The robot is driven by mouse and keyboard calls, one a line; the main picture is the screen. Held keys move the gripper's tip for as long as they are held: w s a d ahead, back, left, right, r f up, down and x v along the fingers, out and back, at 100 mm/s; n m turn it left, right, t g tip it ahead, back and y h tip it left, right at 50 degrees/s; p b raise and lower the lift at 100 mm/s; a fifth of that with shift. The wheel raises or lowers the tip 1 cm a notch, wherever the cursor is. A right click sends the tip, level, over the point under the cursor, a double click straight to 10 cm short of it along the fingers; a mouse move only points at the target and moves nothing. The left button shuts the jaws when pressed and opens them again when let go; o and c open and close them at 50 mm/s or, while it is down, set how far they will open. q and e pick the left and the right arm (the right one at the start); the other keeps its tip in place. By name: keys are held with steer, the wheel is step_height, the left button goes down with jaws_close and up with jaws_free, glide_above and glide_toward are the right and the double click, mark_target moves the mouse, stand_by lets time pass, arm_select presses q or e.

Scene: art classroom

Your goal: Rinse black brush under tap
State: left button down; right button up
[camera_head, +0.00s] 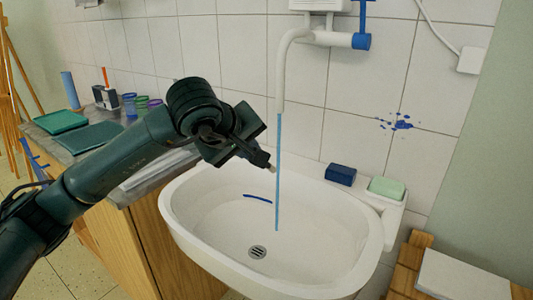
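My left gripper (256,152), dark green, reaches in from the left above the left side of the white sink (175,222). A small pale tip shows at its end, just left of the water stream (278,180). I cannot tell whether that tip belongs to a finger or to a held brush, and no black brush can be clearly made out. The white tap (281,75) on the wall is running, and its blue stream falls into the basin. A blue tap handle (361,41) is at the right of its fixture. My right gripper is not in view.
A blue block (340,174) and a green soap-like block (386,188) sit on the sink's right rear ledge. A wooden counter with green trays (60,121) and cups (129,105) stands left. A wooden crate-like object (405,272) is at lower right.

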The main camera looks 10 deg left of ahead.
arm_select(q)
steer(key=shift+s+a+b, duration=0.2)
steer(key=shift+s, duration=0.45)
steer(key=shift+s+a+b, duration=0.2)
steer(key=shift+s+a, duration=0.05)
steer(key=shift+s, duration=0.35)
steer(key=shift+s+a+b, duration=0.2)
steer(key=shift+s, duration=0.45)
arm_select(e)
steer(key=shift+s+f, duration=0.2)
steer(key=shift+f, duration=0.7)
arm_select(q)
steer(key=a+p+v, duration=0.1)
steer(key=v, duration=0.6)
steer(key=shift+f, duration=0.35)
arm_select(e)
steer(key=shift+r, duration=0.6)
arm_select(q)
steer(key=shift+s, duration=0.15)
